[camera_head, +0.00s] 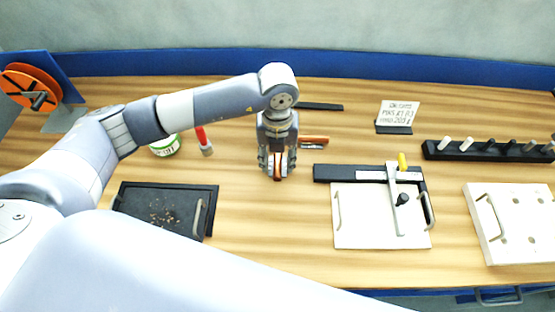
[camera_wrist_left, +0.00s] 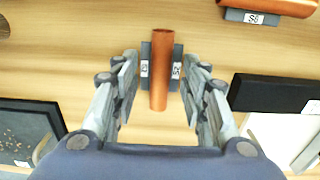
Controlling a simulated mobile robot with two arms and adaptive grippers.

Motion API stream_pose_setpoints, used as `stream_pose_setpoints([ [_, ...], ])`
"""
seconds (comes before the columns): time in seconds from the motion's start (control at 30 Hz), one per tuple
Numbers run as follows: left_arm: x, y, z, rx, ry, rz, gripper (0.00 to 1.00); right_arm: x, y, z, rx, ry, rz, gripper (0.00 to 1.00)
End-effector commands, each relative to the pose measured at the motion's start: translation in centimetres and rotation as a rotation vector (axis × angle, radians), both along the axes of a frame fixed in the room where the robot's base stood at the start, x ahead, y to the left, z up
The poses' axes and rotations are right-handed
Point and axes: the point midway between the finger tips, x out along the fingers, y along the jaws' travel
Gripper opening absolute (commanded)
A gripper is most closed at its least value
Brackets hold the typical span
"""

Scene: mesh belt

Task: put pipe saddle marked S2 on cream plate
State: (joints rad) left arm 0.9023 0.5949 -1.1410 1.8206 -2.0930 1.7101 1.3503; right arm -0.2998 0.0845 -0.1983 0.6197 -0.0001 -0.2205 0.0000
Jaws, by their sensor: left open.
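A grey pipe saddle with a copper-coloured pipe (camera_wrist_left: 160,72) lies between my left gripper's fingers in the left wrist view. White labels show on both its sides; they are turned sideways and hard to read, perhaps S2. My left gripper (camera_head: 277,170) is open around the saddle, with a gap on each side in the wrist view. In the head view the fingers mostly hide this saddle. A second saddle (camera_head: 314,141), labelled S6 or S8, lies just beyond to the right; it also shows in the wrist view (camera_wrist_left: 256,17). A cream plate (camera_head: 365,232) with handles lies right of the gripper.
A black bar and a square-like metal tool (camera_head: 394,200) lie over the plate's far part. A dark tray (camera_head: 135,203) stands at left, a green-white can (camera_head: 166,147) behind it. A pale block with holes (camera_head: 512,245) and a peg rack (camera_head: 470,152) are at right.

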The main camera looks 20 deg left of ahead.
Motion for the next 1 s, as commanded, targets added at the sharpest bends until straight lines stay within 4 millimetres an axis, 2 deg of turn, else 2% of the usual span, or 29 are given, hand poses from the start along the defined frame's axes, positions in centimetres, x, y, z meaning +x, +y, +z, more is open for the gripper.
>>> stream_pose_setpoints([
  [0.4, 0.02, -0.05, -0.4, -0.001, -0.001, -0.001, 0.41, -0.05, 0.96, -0.02, 0.011, 0.0, 0.0, 0.3],
  [1.0, 0.03, -0.02, -0.84, -0.001, -0.001, 0.0, 0.41, -0.03, 0.36, -0.69, 0.004, 0.0, 0.001, 0.3],
])
